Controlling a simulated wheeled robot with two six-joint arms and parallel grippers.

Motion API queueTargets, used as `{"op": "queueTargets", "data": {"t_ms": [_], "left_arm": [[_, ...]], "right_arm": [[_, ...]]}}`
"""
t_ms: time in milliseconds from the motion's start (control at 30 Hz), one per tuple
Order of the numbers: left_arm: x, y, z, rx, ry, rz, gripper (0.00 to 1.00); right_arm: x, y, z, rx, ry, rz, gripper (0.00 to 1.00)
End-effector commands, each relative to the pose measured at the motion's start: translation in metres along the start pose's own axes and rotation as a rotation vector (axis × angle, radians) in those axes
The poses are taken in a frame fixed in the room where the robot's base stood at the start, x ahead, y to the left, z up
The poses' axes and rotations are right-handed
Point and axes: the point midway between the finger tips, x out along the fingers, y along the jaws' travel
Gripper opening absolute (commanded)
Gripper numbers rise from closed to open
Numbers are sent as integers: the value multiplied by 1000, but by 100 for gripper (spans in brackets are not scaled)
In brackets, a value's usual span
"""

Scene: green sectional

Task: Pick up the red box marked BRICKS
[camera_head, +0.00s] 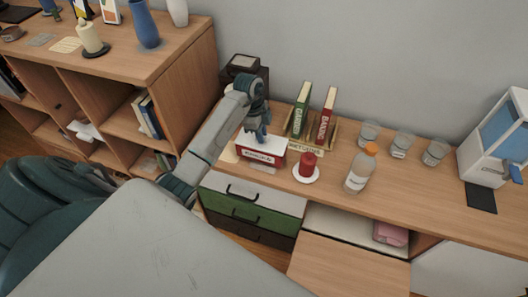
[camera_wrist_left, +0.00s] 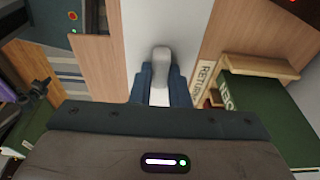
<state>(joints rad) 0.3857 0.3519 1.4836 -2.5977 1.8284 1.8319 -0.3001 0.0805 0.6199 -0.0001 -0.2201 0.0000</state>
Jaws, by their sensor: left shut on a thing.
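The red box (camera_head: 272,157) has a white top and a white label on its front, whose lettering is too small to read surely. It is at the back counter's left part, in front of a black device. My left gripper (camera_head: 258,138) points down onto the box's top from above. In the left wrist view, my left gripper's two blue fingers (camera_wrist_left: 162,88) are shut on a pale grey handle (camera_wrist_left: 162,56) over a white surface. I cannot tell whether the box is clear of the counter. My right gripper is in neither view.
A book rack with a green book (camera_head: 301,112) and a red book (camera_head: 327,115) stands just right of the box. A red candle (camera_head: 307,165) on a white saucer, an orange-capped bottle (camera_head: 360,172) and several glasses follow to the right. A wooden shelf unit (camera_head: 180,75) stands left.

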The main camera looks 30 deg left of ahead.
Motion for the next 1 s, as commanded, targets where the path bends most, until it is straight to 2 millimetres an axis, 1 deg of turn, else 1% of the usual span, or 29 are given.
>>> {"op": "queueTargets", "data": {"t_ms": [33,633,1000], "left_arm": [[-5,0,-1,0,0,-1,0],[-28,0,-6,1,0,-1,0],[-29,0,-6,0,0,-1,0]], "right_arm": [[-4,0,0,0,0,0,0],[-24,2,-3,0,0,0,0],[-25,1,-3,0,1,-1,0]]}}
